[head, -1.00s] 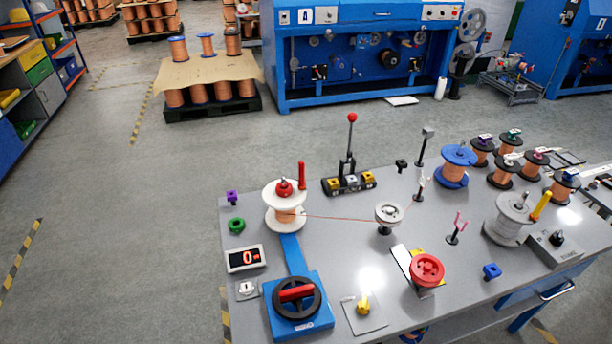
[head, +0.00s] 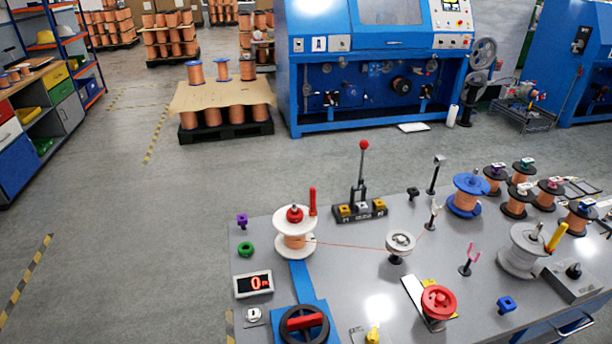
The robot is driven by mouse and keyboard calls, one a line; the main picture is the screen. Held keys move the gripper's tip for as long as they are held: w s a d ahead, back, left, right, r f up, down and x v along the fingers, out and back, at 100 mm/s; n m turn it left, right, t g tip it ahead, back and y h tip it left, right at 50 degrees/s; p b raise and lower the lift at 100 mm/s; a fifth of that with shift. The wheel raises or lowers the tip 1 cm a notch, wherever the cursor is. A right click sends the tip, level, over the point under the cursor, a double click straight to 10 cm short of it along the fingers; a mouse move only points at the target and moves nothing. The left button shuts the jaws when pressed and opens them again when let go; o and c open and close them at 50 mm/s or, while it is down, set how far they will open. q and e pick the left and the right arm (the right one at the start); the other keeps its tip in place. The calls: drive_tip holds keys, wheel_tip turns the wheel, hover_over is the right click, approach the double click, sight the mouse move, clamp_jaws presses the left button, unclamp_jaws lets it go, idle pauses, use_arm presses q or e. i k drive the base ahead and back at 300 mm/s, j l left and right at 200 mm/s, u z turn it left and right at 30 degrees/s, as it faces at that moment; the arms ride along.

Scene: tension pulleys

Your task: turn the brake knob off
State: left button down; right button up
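Several knobs show in the head view, and I cannot tell from a label which is the brake knob. A black knob (head: 573,270) sits on a grey box (head: 570,286) at the right of the bench. A yellow knob (head: 373,335) is at the bottom edge, partly cut off. A black handwheel with a red bar (head: 304,322) sits on a blue unit at the front left, its lower part cut off. Neither of my grippers is in view.
The grey bench (head: 340,285) carries a white spool (head: 295,236) with copper wire running to a pulley (head: 400,243), a red reel (head: 438,302), a red-topped lever (head: 364,147) and a display (head: 254,283). Floor left of the bench is clear.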

sight(572, 273)
drive_tip(key=z, duration=1.65)
drive_tip(key=i+l, duration=1.55)
drive_tip(key=i+l+u, duration=0.45)
drive_tip(key=l+u, duration=0.15)
